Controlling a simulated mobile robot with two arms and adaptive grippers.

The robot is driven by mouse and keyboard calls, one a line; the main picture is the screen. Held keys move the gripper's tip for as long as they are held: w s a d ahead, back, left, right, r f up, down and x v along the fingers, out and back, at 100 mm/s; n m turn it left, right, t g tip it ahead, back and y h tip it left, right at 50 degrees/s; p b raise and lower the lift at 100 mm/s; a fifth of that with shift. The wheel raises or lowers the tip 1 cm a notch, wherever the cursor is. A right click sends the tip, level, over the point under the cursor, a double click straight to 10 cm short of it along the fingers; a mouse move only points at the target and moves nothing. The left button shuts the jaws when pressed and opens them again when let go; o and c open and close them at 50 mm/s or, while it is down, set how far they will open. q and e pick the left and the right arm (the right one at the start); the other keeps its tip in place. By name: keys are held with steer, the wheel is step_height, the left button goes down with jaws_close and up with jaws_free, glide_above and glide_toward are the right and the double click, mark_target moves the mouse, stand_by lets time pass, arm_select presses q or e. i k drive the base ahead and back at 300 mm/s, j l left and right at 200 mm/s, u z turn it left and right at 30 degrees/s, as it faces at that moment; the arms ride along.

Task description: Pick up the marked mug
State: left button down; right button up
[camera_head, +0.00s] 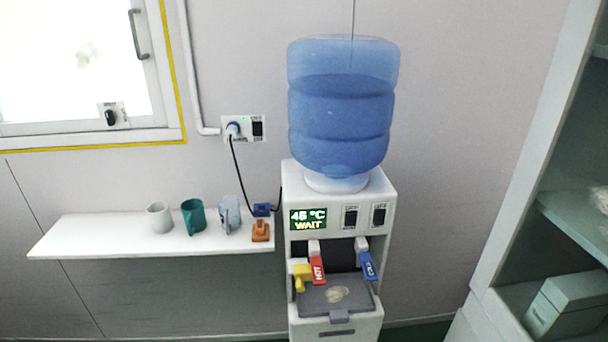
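Three mugs stand in a row on a white wall shelf left of the water dispenser. They are a pale grey mug (159,216), a teal mug (193,216) and a light blue-grey mug (229,214) with darker patches. I cannot tell at this size which one bears a mark. All three appear upright, with small gaps between them. Neither of my grippers shows in the head view.
The white shelf (90,237) also holds an orange-brown item (261,231) and a blue item (262,209). The dispenser (336,199) carries a blue bottle (341,110); its display reads 45 °C WAIT. A shelving unit (530,190) stands right.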

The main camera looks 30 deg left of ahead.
mark_target(230, 217)
steer(key=u, duration=1.3)
steer(key=i+j, duration=0.15)
steer(key=j, duration=0.15)
steer(key=i+j, duration=0.15)
steer(key=i+j+z, duration=0.1)
steer(key=j, duration=0.25)
